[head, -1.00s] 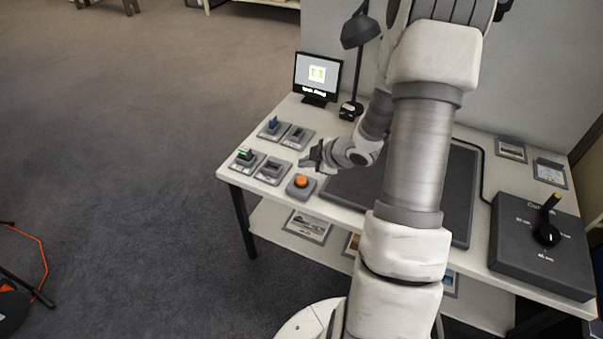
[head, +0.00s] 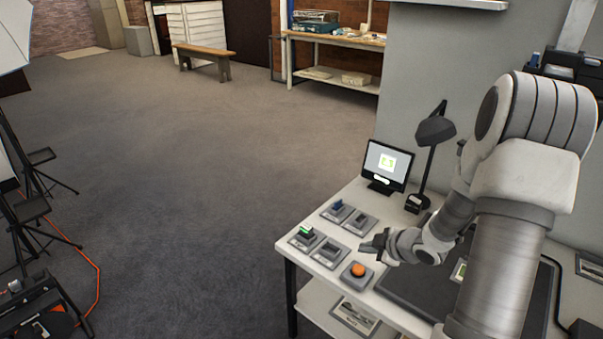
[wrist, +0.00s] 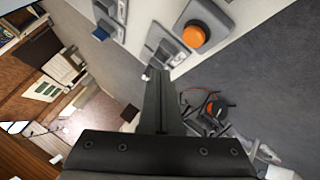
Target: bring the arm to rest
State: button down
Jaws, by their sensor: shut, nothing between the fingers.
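My gripper (head: 375,244) is at the left end of my bent arm, above the white table (head: 293,249) and close to the orange button. It is shut and empty. In the wrist view its dark fingers (wrist: 160,85) lie together and point toward the table's small grey units. The orange button (head: 358,269) sits on a grey base just below and left of the gripper; it also shows in the wrist view (wrist: 193,36). My upper arm covers the right part of the table.
Grey units with blue (head: 337,205) and green (head: 305,230) parts stand on the table's left. A monitor (head: 386,163) and a black lamp (head: 436,130) stand behind. A dark mat (head: 400,292) lies under my arm. Tripods (head: 30,215) stand far left; the floor between is open.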

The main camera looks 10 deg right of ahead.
jog(key=s+r+m+g+h+b, duration=0.15)
jog(key=r+m+h, duration=0.3)
jog(key=r, duration=0.45)
jog(key=s+r+m+g+h, duration=0.1)
jog(key=s+r+m+h, duration=0.3)
jog(key=r, duration=0.5)
jog(key=s+a+r+m+y+p, duration=0.1)
jog(key=s+a+r+m+y, duration=0.2)
jog(key=s+a, duration=0.55)
jog(key=s+a+r+m+y+p, duration=0.1)
jog(key=s+a+r+y+p, duration=0.1)
jog(key=s+a+r, duration=0.65)
notch_tip(320, 180, up, 13)
jog(key=s+d+p, duration=0.1)
jog(key=d+p, duration=0.1)
jog(key=p, duration=1.4)
jog(key=shift+s+r, duration=0.2)
jog(key=shift+g, duration=0.25)
